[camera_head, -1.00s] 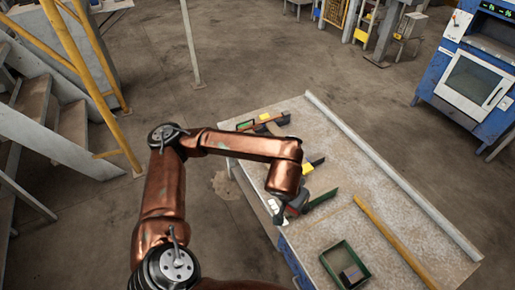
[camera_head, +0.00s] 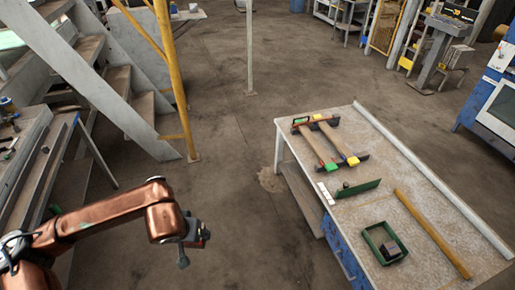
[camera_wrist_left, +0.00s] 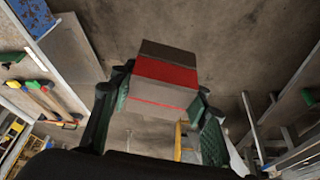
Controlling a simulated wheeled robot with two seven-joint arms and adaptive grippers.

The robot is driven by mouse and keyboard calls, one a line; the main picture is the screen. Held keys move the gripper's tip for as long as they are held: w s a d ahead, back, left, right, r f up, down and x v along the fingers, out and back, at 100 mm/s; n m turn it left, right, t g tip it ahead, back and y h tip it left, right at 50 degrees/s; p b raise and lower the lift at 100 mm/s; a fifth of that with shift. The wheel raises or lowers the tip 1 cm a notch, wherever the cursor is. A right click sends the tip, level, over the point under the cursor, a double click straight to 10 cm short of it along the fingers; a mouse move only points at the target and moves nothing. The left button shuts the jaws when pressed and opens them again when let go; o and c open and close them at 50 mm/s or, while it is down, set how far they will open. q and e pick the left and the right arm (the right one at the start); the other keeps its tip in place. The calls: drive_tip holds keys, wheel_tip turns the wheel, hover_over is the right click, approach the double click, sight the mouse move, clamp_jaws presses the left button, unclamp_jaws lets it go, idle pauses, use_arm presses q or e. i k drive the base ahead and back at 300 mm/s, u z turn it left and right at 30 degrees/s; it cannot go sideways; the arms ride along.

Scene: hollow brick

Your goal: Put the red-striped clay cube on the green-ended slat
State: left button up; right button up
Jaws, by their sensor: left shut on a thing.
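My left gripper (camera_head: 197,238) is over the open floor, left of the table and well apart from it. In the left wrist view it (camera_wrist_left: 160,108) is shut on the red-striped clay cube (camera_wrist_left: 166,75), a grey-brown block with a broad red band. In the head view the cube is too small and covered to make out. The green-ended slat (camera_head: 317,146) lies on the table's far part, its green end towards me. A similar yellow-ended slat (camera_head: 337,140) lies beside it on the right. My right gripper is not in view.
On the table (camera_head: 400,205) are a green upright strip (camera_head: 357,188), a long yellow bar (camera_head: 430,230) and a green tray (camera_head: 371,242) with a dark block inside. A raised edge runs along the table's right side. Stairs and a yellow post (camera_head: 170,70) stand at left.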

sight(318, 147)
drive_tip(key=u, duration=0.45)
drive_tip(key=i, duration=1.8)
drive_tip(key=z, duration=1.15)
drive_tip(key=i, duration=0.8)
drive_tip(key=z, duration=1.35)
drive_tip(key=i, duration=0.3)
drive_tip(key=z, duration=0.15)
